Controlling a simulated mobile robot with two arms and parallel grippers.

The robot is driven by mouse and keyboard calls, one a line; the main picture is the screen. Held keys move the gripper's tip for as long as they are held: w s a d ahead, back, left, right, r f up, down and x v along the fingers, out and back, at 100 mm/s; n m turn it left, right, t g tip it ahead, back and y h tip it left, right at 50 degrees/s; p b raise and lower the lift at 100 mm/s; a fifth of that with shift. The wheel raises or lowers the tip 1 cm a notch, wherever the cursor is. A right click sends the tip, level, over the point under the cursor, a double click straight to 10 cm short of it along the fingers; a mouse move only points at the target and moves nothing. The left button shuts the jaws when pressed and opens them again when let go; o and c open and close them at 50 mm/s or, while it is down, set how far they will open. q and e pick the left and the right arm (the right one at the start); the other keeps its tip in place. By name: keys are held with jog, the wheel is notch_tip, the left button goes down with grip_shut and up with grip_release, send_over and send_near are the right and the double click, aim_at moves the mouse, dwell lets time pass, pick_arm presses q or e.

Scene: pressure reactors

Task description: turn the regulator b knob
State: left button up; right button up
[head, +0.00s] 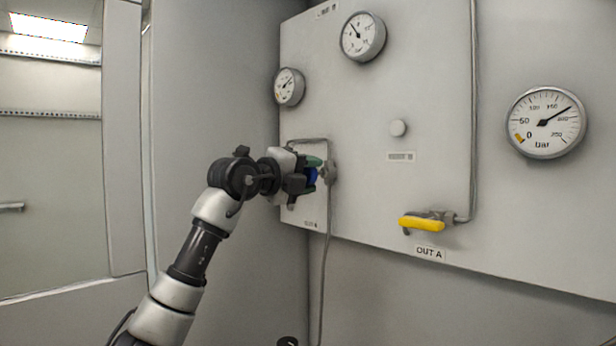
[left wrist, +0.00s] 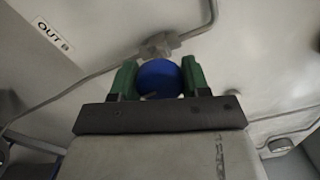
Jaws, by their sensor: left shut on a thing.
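A round blue knob (head: 311,176) sits on a metal fitting at the left part of the grey panel. My left gripper (head: 313,171) reaches it from the left and is shut on it. In the left wrist view the blue knob (left wrist: 159,78) lies between the two green fingertips, one on each side. A metal fitting (left wrist: 158,45) shows just behind the knob. An OUT B label (left wrist: 53,37) is at the upper left of that view. In the head view the fingers hide part of the knob. My right gripper is not in view.
A thin pipe (head: 323,280) runs down beside my gripper.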

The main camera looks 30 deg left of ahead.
pick_arm(q)
jog(key=shift+n, duration=0.5)
jog(key=o, duration=0.9)
jog(key=shift+b+v, duration=1.55)
jog(key=shift+v, duration=3.85)
jog(key=shift+a, duration=0.1)
